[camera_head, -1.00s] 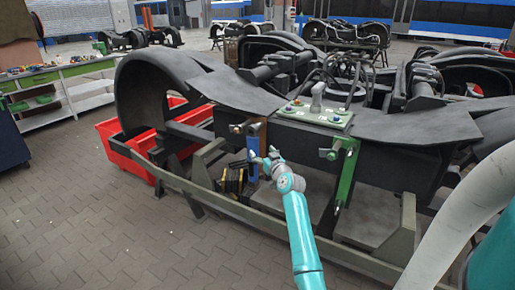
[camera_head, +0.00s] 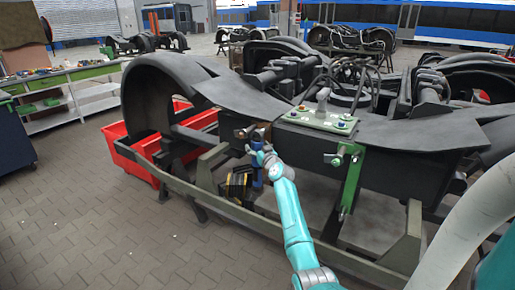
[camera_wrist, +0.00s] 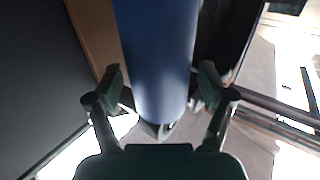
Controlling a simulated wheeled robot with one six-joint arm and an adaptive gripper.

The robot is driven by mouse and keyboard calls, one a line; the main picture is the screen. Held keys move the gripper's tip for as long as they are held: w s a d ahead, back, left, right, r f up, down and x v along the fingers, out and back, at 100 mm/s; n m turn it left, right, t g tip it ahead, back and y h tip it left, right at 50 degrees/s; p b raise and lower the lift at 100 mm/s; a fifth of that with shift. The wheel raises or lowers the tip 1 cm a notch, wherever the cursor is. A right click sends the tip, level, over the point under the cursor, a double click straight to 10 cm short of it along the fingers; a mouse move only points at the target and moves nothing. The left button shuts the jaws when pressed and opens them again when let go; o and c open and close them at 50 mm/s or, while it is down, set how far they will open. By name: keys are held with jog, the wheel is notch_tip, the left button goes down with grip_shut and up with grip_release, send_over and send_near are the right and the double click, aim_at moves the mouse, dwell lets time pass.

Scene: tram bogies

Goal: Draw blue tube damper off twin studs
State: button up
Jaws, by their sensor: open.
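The blue tube damper (camera_head: 258,176) hangs upright at the near side of the dark bogie frame (camera_head: 300,148), below a brown bracket (camera_head: 262,131). My gripper (camera_head: 262,152) is in front of its upper part and hides much of it. In the wrist view the blue tube (camera_wrist: 157,50) lies between the two fingers of my gripper (camera_wrist: 160,84). The fingers are open, one on each side, and appear not to be closed on it. The twin studs cannot be made out clearly.
A green bracket (camera_head: 351,180) stands to the right on the bogie. A grey-green stand rail (camera_head: 215,200) runs in front. A black and yellow object (camera_head: 238,184) is close left of the damper. A red bin (camera_head: 137,160) is further left. The paved floor at front left is clear.

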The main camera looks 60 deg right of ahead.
aim_at(253, 149)
jog(key=shift+c, duration=0.3)
grip_shut()
jog(key=shift+r, duration=0.25)
jog(key=shift+s+a, duration=0.1)
jog(key=shift+a, duration=1.85)
jog(key=shift+a, duration=2.15)
